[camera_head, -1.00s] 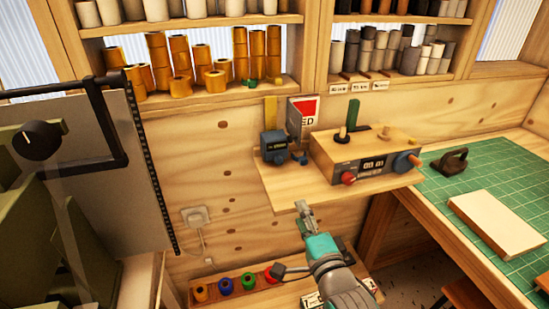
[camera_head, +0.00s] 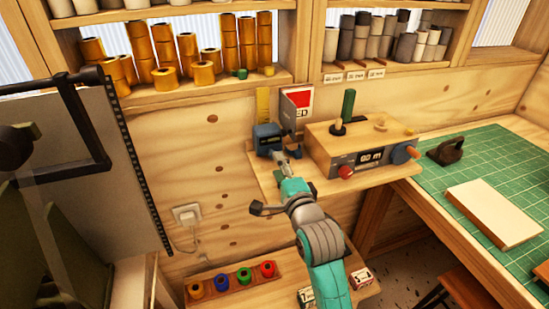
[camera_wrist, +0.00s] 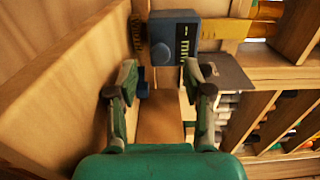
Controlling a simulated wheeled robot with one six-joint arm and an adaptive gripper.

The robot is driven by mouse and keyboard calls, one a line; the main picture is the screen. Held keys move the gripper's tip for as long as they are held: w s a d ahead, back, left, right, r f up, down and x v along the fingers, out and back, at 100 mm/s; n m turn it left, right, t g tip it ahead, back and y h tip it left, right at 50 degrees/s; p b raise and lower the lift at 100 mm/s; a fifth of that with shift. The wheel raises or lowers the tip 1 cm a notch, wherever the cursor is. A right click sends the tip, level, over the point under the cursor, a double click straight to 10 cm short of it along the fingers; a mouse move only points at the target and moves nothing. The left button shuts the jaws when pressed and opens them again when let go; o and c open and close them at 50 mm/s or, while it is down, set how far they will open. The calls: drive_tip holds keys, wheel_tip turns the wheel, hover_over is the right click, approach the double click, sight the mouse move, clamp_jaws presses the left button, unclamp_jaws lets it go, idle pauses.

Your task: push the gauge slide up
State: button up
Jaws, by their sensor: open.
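The gauge is a blue block (camera_head: 264,134) on an upright yellow strip (camera_head: 263,103), at the back left of a small wooden shelf. In the wrist view the blue block (camera_wrist: 182,45) appears turned sideways just beyond my fingers, with a round knob and a dial on its face. The yellow strip (camera_wrist: 228,29) runs off to its right. My gripper (camera_wrist: 160,82) is open, its two fingers apart, with nothing held between them. In the head view my gripper (camera_head: 284,158) is at the block's lower front; whether it touches is unclear.
A wooden box (camera_head: 365,148) with a display and a red knob (camera_head: 346,171) stands right of the gauge. A red and white sign (camera_head: 298,103) is behind. Rolls fill the shelves above. A green cutting mat (camera_head: 480,170) lies to the right.

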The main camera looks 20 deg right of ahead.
sight(269, 142)
drive_tip(key=shift+w, duration=2.1)
clamp_jaws()
